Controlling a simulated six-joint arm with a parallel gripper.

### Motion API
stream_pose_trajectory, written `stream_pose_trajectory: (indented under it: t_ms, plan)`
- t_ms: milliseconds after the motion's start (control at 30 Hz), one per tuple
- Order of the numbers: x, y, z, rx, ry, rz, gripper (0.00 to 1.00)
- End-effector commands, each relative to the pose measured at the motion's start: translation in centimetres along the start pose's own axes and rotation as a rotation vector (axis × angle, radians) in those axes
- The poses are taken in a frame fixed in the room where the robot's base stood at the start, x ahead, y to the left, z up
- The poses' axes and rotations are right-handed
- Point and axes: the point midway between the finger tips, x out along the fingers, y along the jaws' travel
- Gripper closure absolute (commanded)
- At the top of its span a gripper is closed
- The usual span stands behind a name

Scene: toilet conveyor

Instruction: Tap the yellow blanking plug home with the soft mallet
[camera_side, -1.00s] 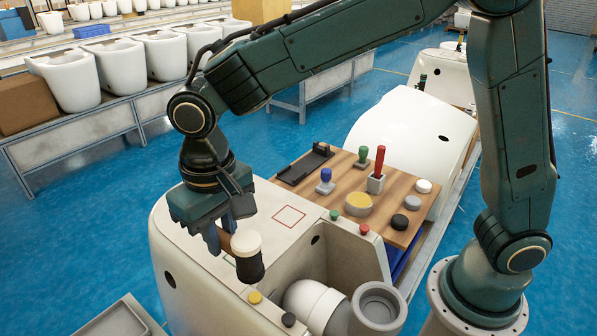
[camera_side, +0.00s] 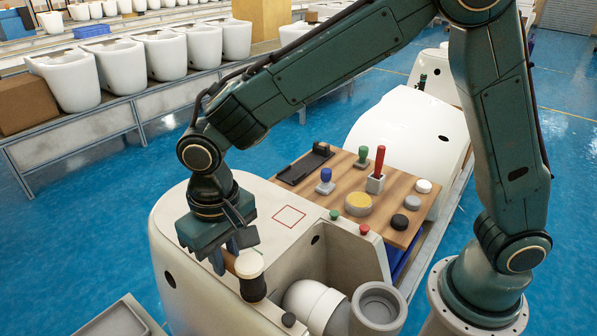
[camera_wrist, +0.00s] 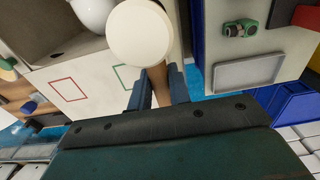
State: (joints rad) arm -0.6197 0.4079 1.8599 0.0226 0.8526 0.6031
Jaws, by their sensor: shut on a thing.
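My gripper (camera_side: 226,262) is shut on the wooden handle of the soft mallet (camera_side: 249,266). The mallet has a white face and a black lower end, and it is held over the near rim of the white ceramic body (camera_side: 190,285). In the wrist view my gripper (camera_wrist: 160,84) has the handle between its blue fingers, and the round white mallet face (camera_wrist: 140,33) is beyond them. The yellow blanking plug is hidden behind the mallet head in the side view and does not show in the wrist view. I cannot tell whether the black end touches it.
A black plug (camera_side: 288,320), a green plug (camera_side: 334,215) and a red plug (camera_side: 364,229) sit on the rim. A wooden board (camera_side: 330,192) with stamps and pads stands behind. A grey tray (camera_side: 112,322) is at the lower left.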

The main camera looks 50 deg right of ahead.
Motion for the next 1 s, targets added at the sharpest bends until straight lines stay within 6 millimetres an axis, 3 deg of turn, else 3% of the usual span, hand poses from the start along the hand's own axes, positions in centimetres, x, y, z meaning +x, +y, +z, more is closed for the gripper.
stream_pose_trajectory:
  t_ms: [400,1000]
  plan:
    - [-3.8,0.0,-0.1,0.000,0.002,-0.001,1.00]
    - [-4.0,0.0,-0.1,0.000,0.001,-0.001,1.00]
